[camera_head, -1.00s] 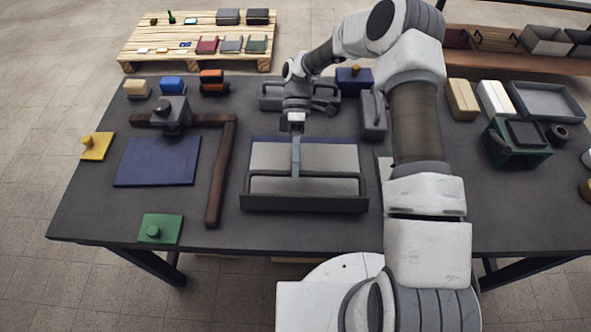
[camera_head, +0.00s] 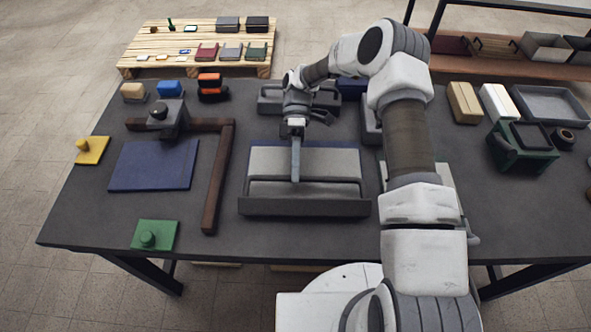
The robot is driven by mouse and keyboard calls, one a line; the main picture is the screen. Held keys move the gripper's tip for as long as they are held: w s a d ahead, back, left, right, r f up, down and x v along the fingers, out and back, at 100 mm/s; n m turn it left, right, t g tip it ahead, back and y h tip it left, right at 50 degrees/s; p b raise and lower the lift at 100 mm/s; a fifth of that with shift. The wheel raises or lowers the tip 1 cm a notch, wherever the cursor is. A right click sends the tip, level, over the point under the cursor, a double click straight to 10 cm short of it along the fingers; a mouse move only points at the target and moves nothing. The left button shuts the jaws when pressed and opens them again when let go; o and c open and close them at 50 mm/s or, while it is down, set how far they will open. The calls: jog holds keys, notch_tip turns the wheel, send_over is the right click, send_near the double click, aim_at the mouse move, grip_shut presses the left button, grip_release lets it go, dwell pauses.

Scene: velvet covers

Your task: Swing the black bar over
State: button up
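A thin dark bar (camera_head: 330,181) runs across the grey panels of a low fixture near the table's middle. Its ends bend toward the fixture's front. A thick dark strip (camera_head: 305,207) forms the front edge of the fixture. The grey panel (camera_head: 325,162) behind the bar lies nearly flat, with a blue strip along its far side. My gripper (camera_head: 296,176) points down over the panel, with its tip at or just above the bar's middle. I cannot tell whether it touches the bar. Its fingers overlap in this view, so their opening is hidden.
A brown L-shaped rail (camera_head: 217,180) and a blue pad (camera_head: 153,165) lie to the left. A green block (camera_head: 155,235) and a yellow block (camera_head: 92,150) sit near the left edges. A dark green box (camera_head: 522,157) and a grey tray (camera_head: 552,104) stand right.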

jog(key=o, duration=0.4)
jog(key=shift+o, duration=0.2)
jog(key=shift+v, duration=3.75)
jog(key=shift+f, duration=0.1)
